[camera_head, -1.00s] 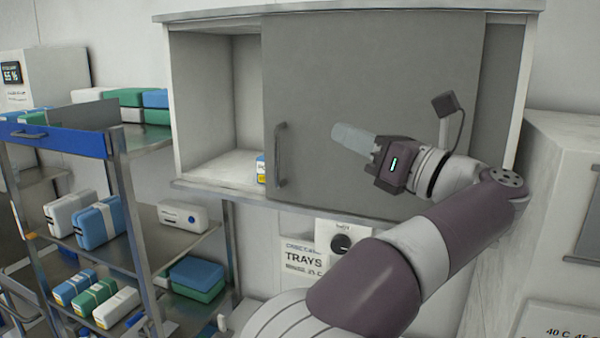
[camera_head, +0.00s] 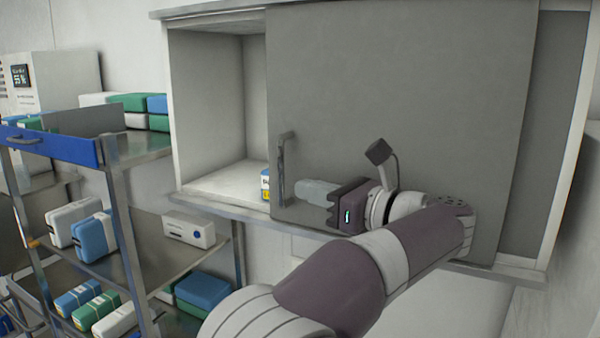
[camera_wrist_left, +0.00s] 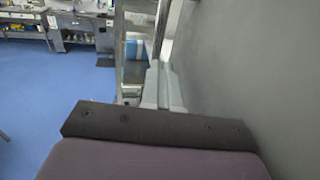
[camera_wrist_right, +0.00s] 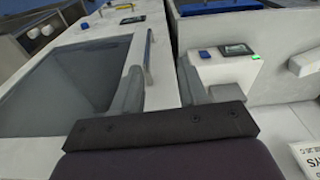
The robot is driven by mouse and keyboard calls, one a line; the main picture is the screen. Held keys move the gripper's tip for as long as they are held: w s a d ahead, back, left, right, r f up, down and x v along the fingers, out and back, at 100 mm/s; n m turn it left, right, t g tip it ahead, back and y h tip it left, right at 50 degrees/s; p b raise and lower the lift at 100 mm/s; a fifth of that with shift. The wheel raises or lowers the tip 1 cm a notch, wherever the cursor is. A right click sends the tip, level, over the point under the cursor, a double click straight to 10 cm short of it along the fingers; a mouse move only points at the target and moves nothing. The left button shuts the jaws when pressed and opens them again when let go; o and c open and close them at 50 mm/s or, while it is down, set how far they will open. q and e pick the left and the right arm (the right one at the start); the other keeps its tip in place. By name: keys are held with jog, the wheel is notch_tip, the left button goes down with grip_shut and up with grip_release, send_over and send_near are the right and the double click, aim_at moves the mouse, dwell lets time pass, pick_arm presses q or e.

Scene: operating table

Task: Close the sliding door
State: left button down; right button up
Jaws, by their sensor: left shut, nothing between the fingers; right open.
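The grey sliding door (camera_head: 400,90) covers the middle and much of the right of the wall cabinet. The cabinet's left part (camera_head: 225,120) stands open, with a small item (camera_head: 265,184) at the door's edge. The door's vertical bar handle (camera_head: 284,170) is near its left edge. My left gripper (camera_head: 300,188) is shut and empty, just right of the handle's lower part and in front of the door. Whether it touches the handle I cannot tell. In the left wrist view its fingers (camera_wrist_left: 163,88) point along the door face. My right gripper (camera_wrist_right: 162,88) is open and empty.
A metal shelf rack (camera_head: 120,230) with blue, green and white boxes stands left of and below the cabinet. The right wrist view shows a white surface with a grey panel (camera_wrist_right: 75,80) and a white device (camera_wrist_right: 225,65).

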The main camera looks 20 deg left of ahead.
aim_at(283, 185)
pick_arm(q)
jog(key=shift+s+a+r+p, duration=0.15)
jog(key=shift+a+r+p, duration=0.1)
jog(key=shift+a, duration=0.25)
jog(key=shift+s+a+r+p, duration=0.15)
jog(key=shift+a+p, duration=0.1)
jog(key=shift+a, duration=0.25)
jog(key=shift+a+f, duration=0.1)
jog(key=shift+a, duration=0.05)
jog(key=shift+w+a+f+b, duration=0.25)
jog(key=shift+a+f+b, duration=0.05)
jog(key=shift+a+b, duration=0.1)
jog(key=b+x, duration=0.4)
jog(key=shift+s+a+f, duration=0.35)
jog(key=s+b+x, duration=0.1)
jog(key=s+x, duration=0.1)
jog(key=x, duration=0.8)
jog(key=s+a+r+b+x, duration=0.1)
jog(key=s+b+x, duration=0.1)
jog(key=x, duration=0.9)
jog(key=shift+a, duration=0.25)
pick_arm(e)
notch_tip(283, 185, down, 6)
jog(key=shift+s+d+f, duration=0.15)
jog(key=shift+s+d, duration=0.1)
